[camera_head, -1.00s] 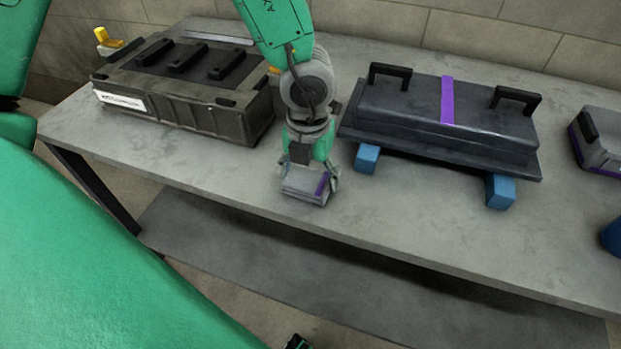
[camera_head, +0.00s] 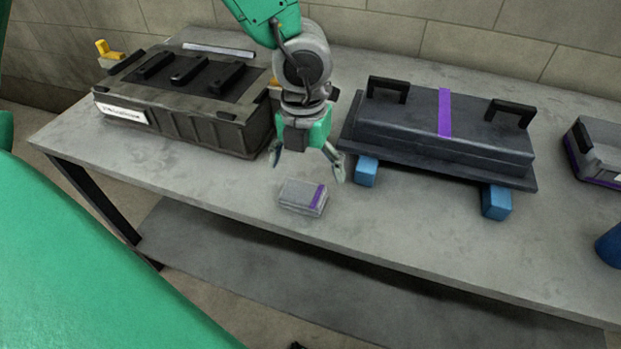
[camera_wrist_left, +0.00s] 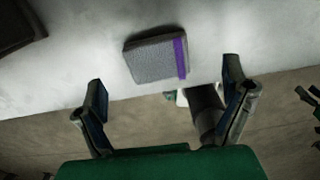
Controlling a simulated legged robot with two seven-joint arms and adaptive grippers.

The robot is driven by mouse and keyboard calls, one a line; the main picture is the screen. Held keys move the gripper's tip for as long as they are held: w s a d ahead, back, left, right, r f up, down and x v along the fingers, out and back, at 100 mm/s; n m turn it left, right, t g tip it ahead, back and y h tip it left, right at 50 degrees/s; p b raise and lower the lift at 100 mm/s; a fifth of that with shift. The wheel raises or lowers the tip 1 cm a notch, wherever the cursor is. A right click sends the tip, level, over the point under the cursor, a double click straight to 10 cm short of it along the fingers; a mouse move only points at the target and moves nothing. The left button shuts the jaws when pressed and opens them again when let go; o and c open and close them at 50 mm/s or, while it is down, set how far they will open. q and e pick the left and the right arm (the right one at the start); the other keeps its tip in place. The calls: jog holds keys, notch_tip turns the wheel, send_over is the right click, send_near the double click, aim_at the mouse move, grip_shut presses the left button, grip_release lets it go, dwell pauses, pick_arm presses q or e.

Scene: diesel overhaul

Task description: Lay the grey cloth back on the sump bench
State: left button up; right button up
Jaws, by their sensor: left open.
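The grey cloth (camera_head: 299,196) is a small folded block with a purple stripe along one end. It lies flat on the sump bench (camera_head: 240,190), near the front edge. It also shows in the left wrist view (camera_wrist_left: 155,60), beyond my fingertips. My left gripper (camera_head: 307,171) is open and empty, above and just behind the cloth, with its fingers spread and apart from it. In the left wrist view its two fingers (camera_wrist_left: 163,90) show on either side with nothing between them.
A dark ribbed case (camera_head: 185,115) stands on the bench at left. A dark sump with handles and a purple band (camera_head: 440,135) rests on blue blocks (camera_head: 496,202) at right. A grey case (camera_head: 600,150) and a blue object (camera_head: 610,245) are at the far right. A wall is behind.

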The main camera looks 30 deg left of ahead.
aim_at(306, 188)
pick_arm(q)
jog(key=shift+r+p, duration=0.5)
jog(key=shift+r, duration=2.3)
jog(key=shift+a, duration=0.1)
